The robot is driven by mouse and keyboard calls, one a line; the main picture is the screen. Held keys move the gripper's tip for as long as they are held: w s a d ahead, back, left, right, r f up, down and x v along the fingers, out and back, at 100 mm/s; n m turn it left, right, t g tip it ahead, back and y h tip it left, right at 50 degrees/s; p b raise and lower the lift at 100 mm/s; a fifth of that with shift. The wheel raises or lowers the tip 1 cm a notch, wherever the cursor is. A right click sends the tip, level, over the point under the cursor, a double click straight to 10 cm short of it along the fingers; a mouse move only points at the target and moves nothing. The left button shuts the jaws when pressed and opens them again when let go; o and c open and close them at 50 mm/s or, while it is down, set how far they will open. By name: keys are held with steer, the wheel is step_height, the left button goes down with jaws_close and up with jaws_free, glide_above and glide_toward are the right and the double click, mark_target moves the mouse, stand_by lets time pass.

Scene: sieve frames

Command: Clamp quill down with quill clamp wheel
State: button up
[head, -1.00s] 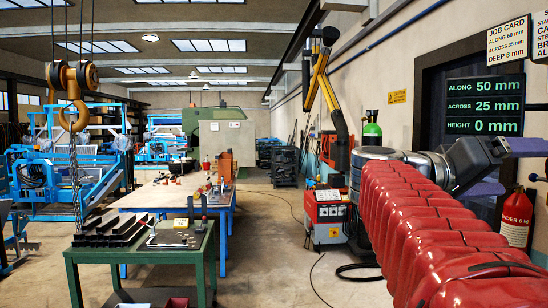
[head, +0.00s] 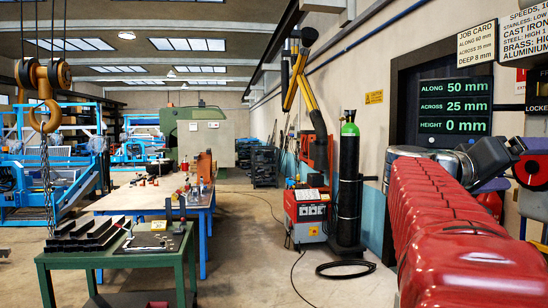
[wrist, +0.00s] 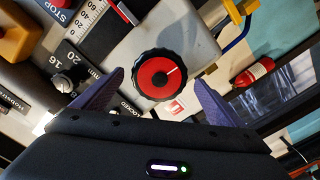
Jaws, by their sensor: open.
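The quill clamp wheel, a round wheel with a black ribbed rim and a red face (wrist: 165,76), is near the middle of the wrist view. A white line marks its face. A red-faced black wheel (head: 531,166), apparently the same one, shows at the right edge of the head view. My gripper (wrist: 158,78) is open, its two purple fingers on either side of the wheel in the picture. I cannot tell whether they touch it. A label reading LOCKED is partly hidden behind my gripper. I cannot make out the quill.
A red extinguisher (wrist: 254,72) is at right. In the head view, a green bench (head: 120,256) and gas cylinder (head: 348,185) stand beyond open floor.

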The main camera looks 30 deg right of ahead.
mark_target(533, 167)
steer(key=shift+x, duration=1.9)
steer(key=shift+c, duration=0.6)
steer(key=c, duration=0.9)
